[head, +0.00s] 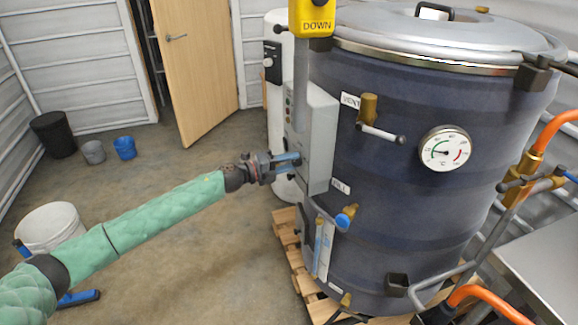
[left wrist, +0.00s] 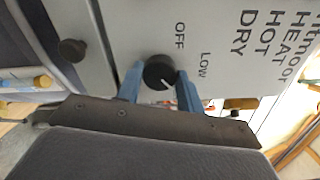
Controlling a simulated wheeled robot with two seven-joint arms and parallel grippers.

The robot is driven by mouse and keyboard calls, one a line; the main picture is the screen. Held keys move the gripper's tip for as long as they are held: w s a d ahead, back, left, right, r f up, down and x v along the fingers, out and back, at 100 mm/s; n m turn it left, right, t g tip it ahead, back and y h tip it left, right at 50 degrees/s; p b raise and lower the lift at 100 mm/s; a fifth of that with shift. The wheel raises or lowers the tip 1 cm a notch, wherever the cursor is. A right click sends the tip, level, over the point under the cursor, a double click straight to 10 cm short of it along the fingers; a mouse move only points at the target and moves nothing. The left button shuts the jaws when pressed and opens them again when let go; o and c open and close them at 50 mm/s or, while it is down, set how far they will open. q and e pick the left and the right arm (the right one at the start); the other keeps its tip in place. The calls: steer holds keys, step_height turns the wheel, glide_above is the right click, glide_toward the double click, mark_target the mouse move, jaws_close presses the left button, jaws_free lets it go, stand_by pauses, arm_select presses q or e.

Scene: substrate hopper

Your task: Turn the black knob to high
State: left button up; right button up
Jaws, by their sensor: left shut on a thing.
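The black knob (left wrist: 160,72) is on the face of a grey control box (head: 318,130) on the side of the dark blue hopper (head: 400,210). My left gripper (head: 294,159) reaches the box face from the left. In the left wrist view its two blue fingers (left wrist: 160,84) stand on either side of the knob, shut on it. The words OFF and LOW are printed beside the knob. A short white mark shows on the knob's lower right; its exact setting is hard to tell. In the head view the gripper hides the knob.
A yellow DOWN pendant (head: 312,18) hangs above the box. A brass valve (head: 368,108) and a dial gauge (head: 445,148) are on the hopper. Another dark round knob (left wrist: 72,50) is left of the box. A wooden pallet (head: 290,240) is below.

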arm_select(q)
steer(key=shift+f+m, duration=0.15)
steer(key=shift+m, duration=0.35)
steer(key=shift+m+b, duration=0.45)
steer(key=shift+m, duration=0.15)
arm_select(e)
steer(key=shift+w+a+f, duration=0.2)
steer(key=shift+a+f, duration=0.55)
steer(key=shift+f, duration=0.15)
steer(key=shift+r, duration=0.1)
arm_select(q)
steer(key=o, duration=1)
